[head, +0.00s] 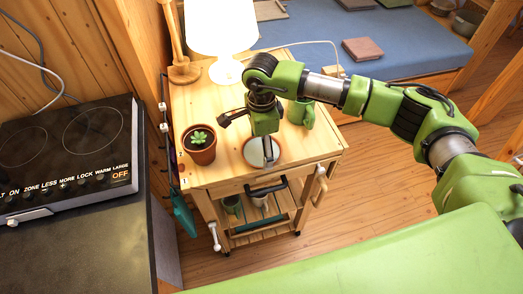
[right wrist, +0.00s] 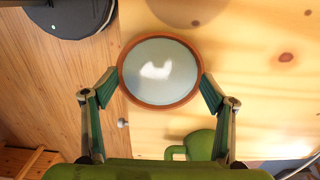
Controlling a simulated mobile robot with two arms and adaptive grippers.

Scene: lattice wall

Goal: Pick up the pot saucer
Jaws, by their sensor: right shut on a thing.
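The pot saucer (right wrist: 160,72) has a terracotta rim and a pale, shiny inside. In the right wrist view it sits between my right gripper's two fingers (right wrist: 160,84), which press on opposite sides of its rim. In the head view the saucer (head: 254,153) shows near the front of the wooden cart top, partly hidden by my right gripper (head: 267,152), which comes from above. A shadow lies on the wood beyond the saucer in the wrist view. I cannot tell how far above the top it is. My left gripper is not in view.
On the cart (head: 222,176) stand a potted succulent (head: 201,146) left of the saucer, a lit lamp (head: 223,40) at the back and a green mug (head: 301,113) at right. A black cooktop (head: 80,145) is at the left. Wooden floor lies right of the cart.

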